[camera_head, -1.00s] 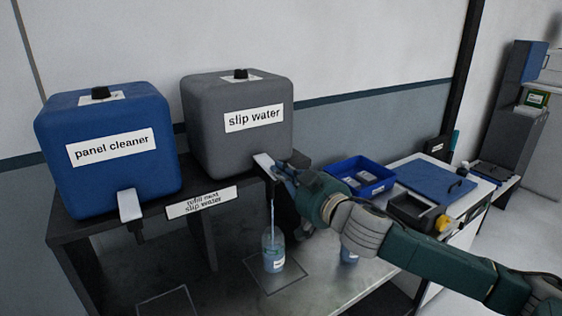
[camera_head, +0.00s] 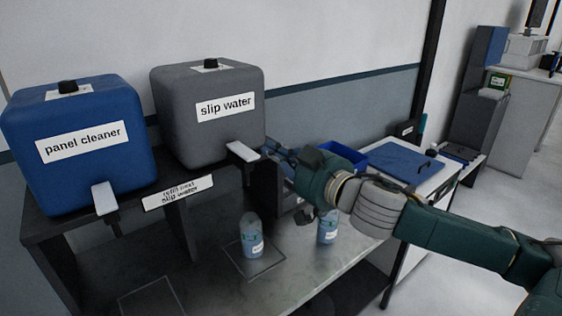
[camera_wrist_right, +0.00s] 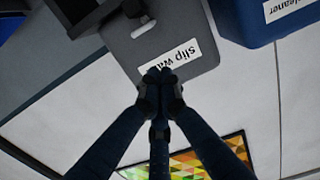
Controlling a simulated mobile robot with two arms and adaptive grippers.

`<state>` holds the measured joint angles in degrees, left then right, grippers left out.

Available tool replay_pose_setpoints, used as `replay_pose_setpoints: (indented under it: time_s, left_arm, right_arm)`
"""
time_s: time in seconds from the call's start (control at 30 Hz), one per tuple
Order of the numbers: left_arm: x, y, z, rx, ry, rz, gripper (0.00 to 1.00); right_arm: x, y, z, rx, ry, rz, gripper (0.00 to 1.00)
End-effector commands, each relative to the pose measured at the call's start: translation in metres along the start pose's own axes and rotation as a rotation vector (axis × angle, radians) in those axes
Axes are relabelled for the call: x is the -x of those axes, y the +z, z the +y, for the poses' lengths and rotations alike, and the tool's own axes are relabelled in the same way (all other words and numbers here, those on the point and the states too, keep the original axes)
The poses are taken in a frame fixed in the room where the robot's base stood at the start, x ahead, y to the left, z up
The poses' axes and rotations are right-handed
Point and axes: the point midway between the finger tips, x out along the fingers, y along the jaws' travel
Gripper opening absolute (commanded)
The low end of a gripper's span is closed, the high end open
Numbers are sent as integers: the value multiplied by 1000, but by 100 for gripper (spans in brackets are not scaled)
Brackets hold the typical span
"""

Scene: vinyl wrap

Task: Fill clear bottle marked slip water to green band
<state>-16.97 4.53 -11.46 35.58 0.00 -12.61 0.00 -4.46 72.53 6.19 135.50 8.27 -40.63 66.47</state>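The clear bottle (camera_head: 251,236) stands upright on the bench, below the white tap lever (camera_head: 242,151) of the grey slip water tank (camera_head: 208,135). Bluish liquid fills much of it; its label is too small to read and I cannot make out the green band. No stream shows from the tap. My right gripper (camera_head: 272,148) is just right of the lever, and appears apart from it. In the right wrist view, the right gripper's fingers (camera_wrist_right: 159,78) are together and empty, in front of the tank's label. My left gripper is out of view.
A second bottle (camera_head: 327,229) stands to the right, below my right arm. A blue panel cleaner tank (camera_head: 80,165) with its own tap is at left. A blue bin (camera_head: 335,158) and a blue board (camera_head: 395,162) lie beyond my arm. The front bench is mostly clear.

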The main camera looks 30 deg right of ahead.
Motion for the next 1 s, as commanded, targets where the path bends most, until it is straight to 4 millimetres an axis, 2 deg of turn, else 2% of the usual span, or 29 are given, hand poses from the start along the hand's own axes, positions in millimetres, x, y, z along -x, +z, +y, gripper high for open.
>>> replay_pose_setpoints:
  time_s: [0.2,0.4,1.0]
  left_arm:
    - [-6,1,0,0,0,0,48]
    - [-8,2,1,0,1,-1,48]
    - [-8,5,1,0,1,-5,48]
  right_arm:
    - [18,0,-1,-3,-1,-2,0]
    - [25,-1,0,-1,0,-1,0]
    - [26,-2,0,-1,1,-1,0]
